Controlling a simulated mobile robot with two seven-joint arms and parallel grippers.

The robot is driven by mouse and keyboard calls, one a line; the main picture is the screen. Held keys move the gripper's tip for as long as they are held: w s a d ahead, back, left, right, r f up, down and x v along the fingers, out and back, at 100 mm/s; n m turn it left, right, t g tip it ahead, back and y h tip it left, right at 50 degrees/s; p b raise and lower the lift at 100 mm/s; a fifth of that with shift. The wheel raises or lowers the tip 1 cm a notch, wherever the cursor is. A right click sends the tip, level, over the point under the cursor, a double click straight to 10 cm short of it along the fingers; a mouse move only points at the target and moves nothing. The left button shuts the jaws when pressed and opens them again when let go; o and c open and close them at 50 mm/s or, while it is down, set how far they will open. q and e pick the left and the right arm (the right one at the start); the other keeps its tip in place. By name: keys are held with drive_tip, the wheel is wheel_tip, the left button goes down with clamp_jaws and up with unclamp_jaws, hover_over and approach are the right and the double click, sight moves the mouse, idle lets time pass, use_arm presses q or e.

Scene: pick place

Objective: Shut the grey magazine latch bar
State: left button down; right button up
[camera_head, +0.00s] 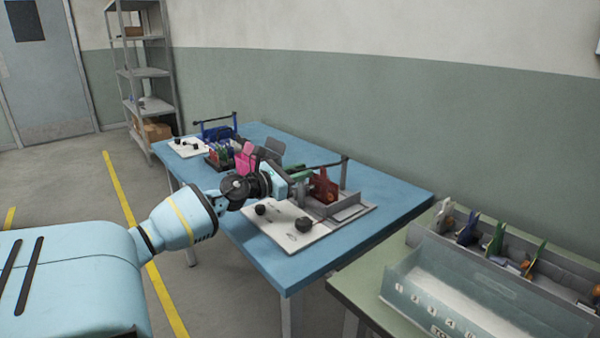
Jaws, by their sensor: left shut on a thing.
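The grey magazine (345,210) stands on a white board (285,232) on the blue table. A red part (324,187) and a green part (297,172) show in or beside it. The thin dark grey latch bar (328,163) runs left from the top of an upright post (344,173) at the magazine's right, above the red part. My left gripper (300,179) is at the magazine's left side and is shut on the bar's free left end, as far as I can tell. The jaws are small and the grip itself is partly hidden. My right gripper is out of view.
A second blue magazine (217,131) with its own board (187,147) stands at the table's far end. Pink and dark items (245,158) sit behind my wrist. The blue table's right end (405,195) is clear.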

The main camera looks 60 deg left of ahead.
use_arm(q)
drive_tip(key=c, duration=1.5)
unclamp_jaws()
drive_tip(key=shift+d+f, duration=0.1)
drive_tip(key=shift+f, duration=0.1)
drive_tip(key=shift+o, duration=0.9)
drive_tip(key=shift+r, duration=0.15)
drive_tip(key=shift+s, duration=0.15)
drive_tip(key=s+p, duration=0.1)
drive_tip(key=s, duration=0.6)
drive_tip(key=shift+s+d, duration=0.2)
drive_tip(key=shift+s, duration=0.1)
